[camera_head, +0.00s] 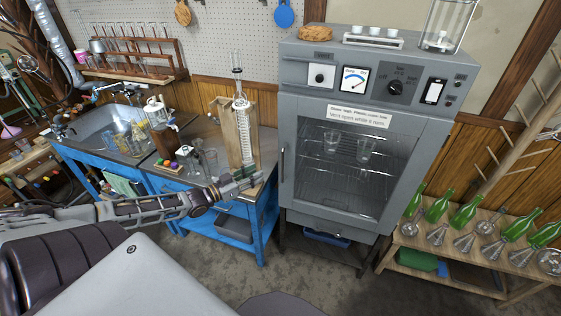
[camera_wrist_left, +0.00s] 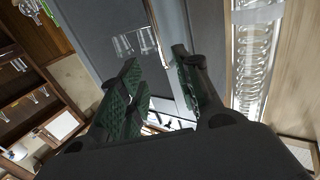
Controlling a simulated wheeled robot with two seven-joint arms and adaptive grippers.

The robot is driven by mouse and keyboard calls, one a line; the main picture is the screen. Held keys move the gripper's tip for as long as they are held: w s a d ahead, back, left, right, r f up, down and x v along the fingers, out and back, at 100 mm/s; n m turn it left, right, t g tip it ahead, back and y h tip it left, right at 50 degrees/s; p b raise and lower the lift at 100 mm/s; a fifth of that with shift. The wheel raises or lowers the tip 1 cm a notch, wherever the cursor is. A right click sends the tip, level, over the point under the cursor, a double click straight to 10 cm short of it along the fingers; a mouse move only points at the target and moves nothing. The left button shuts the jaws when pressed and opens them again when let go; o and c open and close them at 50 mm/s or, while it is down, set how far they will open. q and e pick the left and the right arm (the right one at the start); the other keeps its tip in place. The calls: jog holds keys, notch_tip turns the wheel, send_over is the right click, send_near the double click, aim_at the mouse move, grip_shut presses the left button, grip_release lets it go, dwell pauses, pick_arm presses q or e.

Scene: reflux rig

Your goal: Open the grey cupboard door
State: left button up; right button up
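The grey cupboard (camera_head: 300,75) stands right of centre in the head view. Its grey-framed glass door (camera_head: 345,180) is shut, with a slim vertical handle (camera_head: 283,162) at its left edge. Two glass beakers show through the pane. My left gripper (camera_head: 250,182) is left of the door, a little below the handle and apart from it. In the left wrist view, my left gripper (camera_wrist_left: 160,90) has its dark green fingers spread, with nothing held between them. The cupboard's grey front (camera_wrist_left: 100,35) shows beyond the fingers. My right gripper is in neither view.
A tall glass condenser (camera_head: 241,125) on a wooden stand is close behind my left gripper, on a blue bench (camera_head: 235,228). It also shows in the left wrist view (camera_wrist_left: 252,65). A low wooden table (camera_head: 460,280) with green bottles and flasks stands right of the cupboard.

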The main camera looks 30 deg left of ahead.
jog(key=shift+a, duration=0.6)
pick_arm(q)
jog(key=shift+w, duration=0.2)
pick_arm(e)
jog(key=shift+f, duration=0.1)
pick_arm(q)
jog(key=b+x, duration=0.3)
jog(key=x, duration=1)
jog(key=shift+d, duration=0.15)
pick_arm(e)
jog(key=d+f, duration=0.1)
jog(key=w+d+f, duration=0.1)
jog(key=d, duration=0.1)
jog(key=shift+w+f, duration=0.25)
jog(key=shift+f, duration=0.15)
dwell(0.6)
pick_arm(q)
jog(key=shift+w, duration=0.2)
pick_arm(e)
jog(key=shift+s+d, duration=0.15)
